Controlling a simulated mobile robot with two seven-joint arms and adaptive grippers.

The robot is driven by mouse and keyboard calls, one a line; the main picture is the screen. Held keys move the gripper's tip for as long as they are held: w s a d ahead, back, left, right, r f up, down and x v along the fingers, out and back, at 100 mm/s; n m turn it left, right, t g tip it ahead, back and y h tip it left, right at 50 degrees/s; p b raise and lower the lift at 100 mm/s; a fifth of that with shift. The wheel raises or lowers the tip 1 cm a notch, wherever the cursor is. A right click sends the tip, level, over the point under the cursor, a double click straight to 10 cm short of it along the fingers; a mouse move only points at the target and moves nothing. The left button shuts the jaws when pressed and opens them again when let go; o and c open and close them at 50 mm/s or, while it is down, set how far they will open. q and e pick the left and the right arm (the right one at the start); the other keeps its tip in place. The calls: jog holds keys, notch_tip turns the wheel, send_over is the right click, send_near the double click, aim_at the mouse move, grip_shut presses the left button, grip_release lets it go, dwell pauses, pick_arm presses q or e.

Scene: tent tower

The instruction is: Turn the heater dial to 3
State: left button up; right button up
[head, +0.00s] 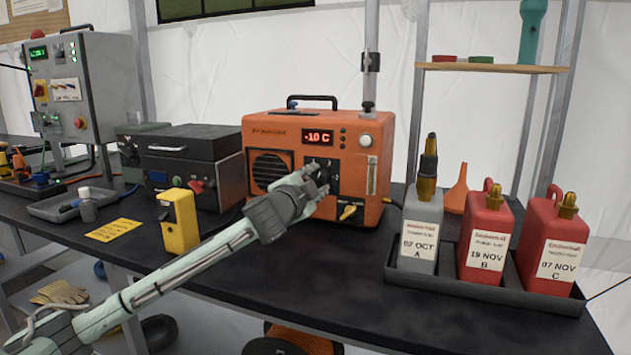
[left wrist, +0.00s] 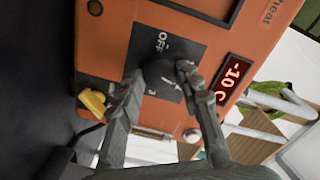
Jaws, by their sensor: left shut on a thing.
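The orange heater (head: 260,128) stands on the dark bench in the middle of the head view. Its red display (head: 318,137) reads -10 C. The black heater dial (left wrist: 158,70) sits on a dark plate with "OFF" printed beside it in the left wrist view. My left gripper (head: 318,180) is at the heater's front and shut on the dial, with one finger on each side. The fingers hide part of the dial and its scale, so I cannot tell which mark it points to. My right gripper is not in view.
A yellow knob (head: 348,212) is low on the heater, close to my gripper. A yellow box (head: 179,222) stands near my left arm. A tray (head: 480,283) with a grey and two red bottles is at right. The bench front between is clear.

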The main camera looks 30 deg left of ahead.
pick_arm(q)
jog(key=m, duration=0.3)
jog(key=shift+m, duration=0.3)
jog(key=m, duration=0.3)
jog(key=shift+m, duration=0.3)
jog(key=m, duration=0.3)
jog(key=shift+m+y, duration=0.3)
jog(key=shift+y, duration=0.1)
jog(key=shift+f+m, duration=0.1)
jog(key=shift+m, duration=1.8)
jog(key=o, duration=1.2)
jog(key=shift+c, duration=0.2)
jog(key=shift+s, duration=0.1)
